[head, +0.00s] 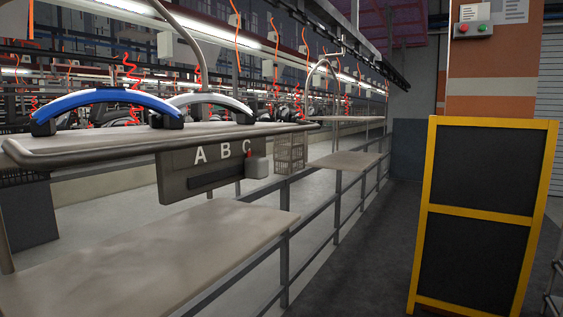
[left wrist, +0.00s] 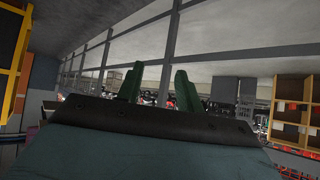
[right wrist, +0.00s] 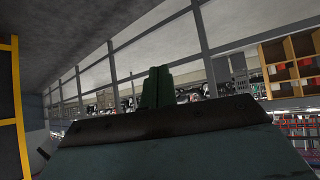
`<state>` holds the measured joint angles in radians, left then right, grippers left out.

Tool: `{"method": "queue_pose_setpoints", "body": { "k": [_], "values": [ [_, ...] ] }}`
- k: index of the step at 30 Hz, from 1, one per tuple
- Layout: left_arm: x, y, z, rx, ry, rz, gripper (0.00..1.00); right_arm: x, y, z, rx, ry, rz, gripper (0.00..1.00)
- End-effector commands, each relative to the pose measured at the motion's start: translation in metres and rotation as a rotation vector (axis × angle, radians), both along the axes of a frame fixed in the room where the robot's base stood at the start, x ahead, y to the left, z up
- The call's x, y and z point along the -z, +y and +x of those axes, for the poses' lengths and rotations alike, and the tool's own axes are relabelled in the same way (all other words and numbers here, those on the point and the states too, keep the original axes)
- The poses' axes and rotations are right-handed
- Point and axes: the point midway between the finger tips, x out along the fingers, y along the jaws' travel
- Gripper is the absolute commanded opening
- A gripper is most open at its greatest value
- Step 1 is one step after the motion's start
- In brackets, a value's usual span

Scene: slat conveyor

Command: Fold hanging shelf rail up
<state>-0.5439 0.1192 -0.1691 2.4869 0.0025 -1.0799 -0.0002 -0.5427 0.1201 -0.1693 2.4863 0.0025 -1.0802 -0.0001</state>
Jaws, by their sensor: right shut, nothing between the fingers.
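In the head view a grey tubular rail (head: 150,147) runs along the front edge of the upper shelf (head: 100,137). I cannot tell whether the rail is hinged. Neither gripper shows in the head view. In the left wrist view my left gripper (left wrist: 157,80) has its green fingers apart with nothing between them. In the right wrist view my right gripper (right wrist: 157,75) has its fingers together and empty.
A blue arch (head: 105,97) and a white arch (head: 208,99) stand on the upper shelf. A lower shelf (head: 150,255) lies underneath. A wire basket (head: 290,153) hangs farther back. A yellow-framed black board (head: 480,215) stands right; dark floor between is clear.

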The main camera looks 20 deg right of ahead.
Motion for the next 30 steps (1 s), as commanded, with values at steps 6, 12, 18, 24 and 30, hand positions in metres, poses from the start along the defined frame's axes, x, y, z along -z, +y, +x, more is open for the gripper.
{"method": "queue_pose_setpoints", "body": {
  "k": [6, 12, 18, 24, 30],
  "values": [
    [0.001, 0.000, 0.000, -0.002, 0.004, 0.000, 0.48, -0.005, 0.001, 0.003, -0.004, -0.015, -0.003, 0.00],
    [0.025, 0.000, 0.006, -0.002, 0.069, 0.014, 0.74, -0.038, -0.011, 0.033, -0.077, -0.179, -0.170, 0.00],
    [0.085, 0.003, -0.003, -0.003, 0.206, 0.044, 0.76, -0.112, -0.031, 0.084, -0.217, -0.519, -0.623, 0.00],
    [0.143, 0.013, -0.042, -0.003, 0.350, 0.076, 0.76, -0.192, -0.040, 0.115, -0.310, -0.822, -1.188, 0.00],
    [0.185, 0.029, -0.109, -0.004, 0.495, 0.108, 0.76, -0.266, -0.033, 0.123, -0.316, -1.063, -1.791, 0.00]
  ]
}}
